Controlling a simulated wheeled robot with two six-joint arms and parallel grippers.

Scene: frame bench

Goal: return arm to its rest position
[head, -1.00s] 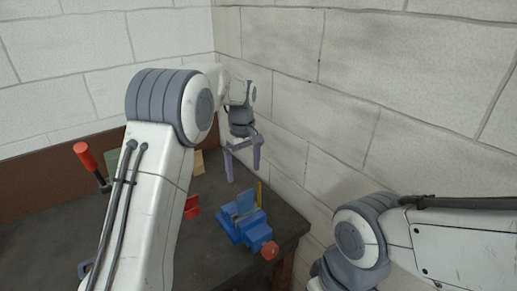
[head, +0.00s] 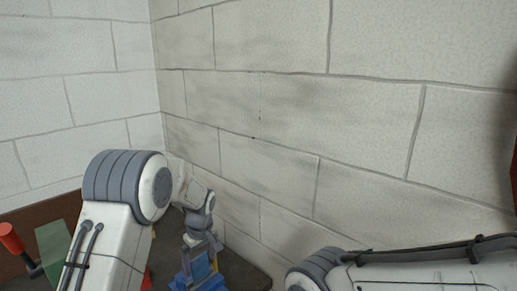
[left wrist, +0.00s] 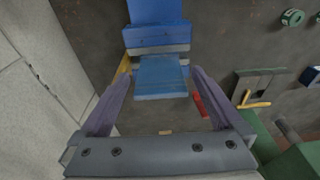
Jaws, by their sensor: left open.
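My left arm enters the head view from the left. Its gripper (head: 203,243) is low in that view, in front of the wall corner and close over the blue vise (head: 197,281). In the left wrist view the two purple fingers (left wrist: 160,78) stand wide apart with nothing held between them. The blue vise (left wrist: 157,38) shows beyond and between the fingertips; I cannot tell the exact gap to it. My right arm shows at the lower right of the head view, but its gripper is out of view.
The dark bench top (left wrist: 90,22) carries the vise, a red piece (left wrist: 203,103), a yellow-handled tool (left wrist: 256,104) and a green roll (left wrist: 292,17). A red-handled tool (head: 11,238) and a green panel (head: 54,246) stand at left. A pale block wall (left wrist: 28,85) runs close beside the gripper.

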